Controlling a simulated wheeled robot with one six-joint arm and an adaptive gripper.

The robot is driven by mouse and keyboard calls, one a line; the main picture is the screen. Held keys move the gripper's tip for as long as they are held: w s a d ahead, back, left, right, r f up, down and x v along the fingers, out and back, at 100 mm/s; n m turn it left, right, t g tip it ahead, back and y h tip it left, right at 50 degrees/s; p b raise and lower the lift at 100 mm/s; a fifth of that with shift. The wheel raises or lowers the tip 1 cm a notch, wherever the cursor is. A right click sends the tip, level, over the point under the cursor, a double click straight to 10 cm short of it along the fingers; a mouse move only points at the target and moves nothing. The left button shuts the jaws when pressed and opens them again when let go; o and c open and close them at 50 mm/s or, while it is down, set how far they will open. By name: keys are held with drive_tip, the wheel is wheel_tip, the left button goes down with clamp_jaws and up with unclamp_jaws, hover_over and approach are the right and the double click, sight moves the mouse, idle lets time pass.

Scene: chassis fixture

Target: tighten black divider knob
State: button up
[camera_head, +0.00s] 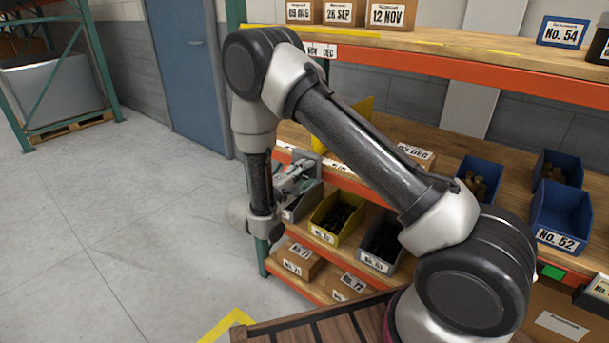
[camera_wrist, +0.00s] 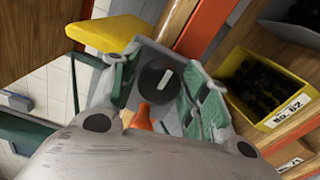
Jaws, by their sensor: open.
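The black divider knob (camera_wrist: 157,82) shows in the wrist view as a round black disc with a white pointer mark, set on a grey plate. My gripper (camera_wrist: 166,77) is open, with its green-grey fingers on the left and right of the knob. I cannot tell whether either finger touches it. In the head view my gripper (camera_head: 300,172) is at the left end of the shelf unit, by its orange front beam. The knob cannot be made out there. A yellow divider panel (camera_head: 341,127) stands upright on the wooden shelf behind the arm.
The yellow bin No. 62 (camera_head: 338,218) and a grey bin (camera_head: 380,243) sit on the shelf below, close to my gripper. Cardboard boxes (camera_head: 297,260) stand lower down. Blue bins (camera_head: 561,213) are at the right. The floor (camera_head: 120,220) at the left is clear.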

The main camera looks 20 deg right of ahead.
drive_tip(key=v, duration=1.2)
drive_tip(key=s+d+f+n+g, duration=0.3)
drive_tip(key=s+d+g, duration=0.1)
drive_tip(key=s+d, duration=0.1)
drive_tip(key=s+d+r+m+g+y, duration=0.2)
drive_tip(key=s+d+r+g, duration=0.4)
drive_tip(key=s+g, duration=0.1)
drive_tip(key=s+d+r+m+t+y, duration=0.2)
drive_tip(key=s+d+r+m+y, duration=0.3)
drive_tip(key=r, duration=0.6)
drive_tip(key=s+d+r+m+t+y, duration=0.2)
drive_tip(key=s+d+r+m+y, duration=0.3)
drive_tip(key=s+r, duration=0.5)
drive_tip(key=d+r+y, duration=0.1)
drive_tip(key=d+y, duration=0.1)
drive_tip(key=d, duration=0.1)
drive_tip(key=shift+d+r+t+y, duration=0.2)
drive_tip(key=shift+t+y, duration=0.1)
drive_tip(key=shift+t, duration=0.1)
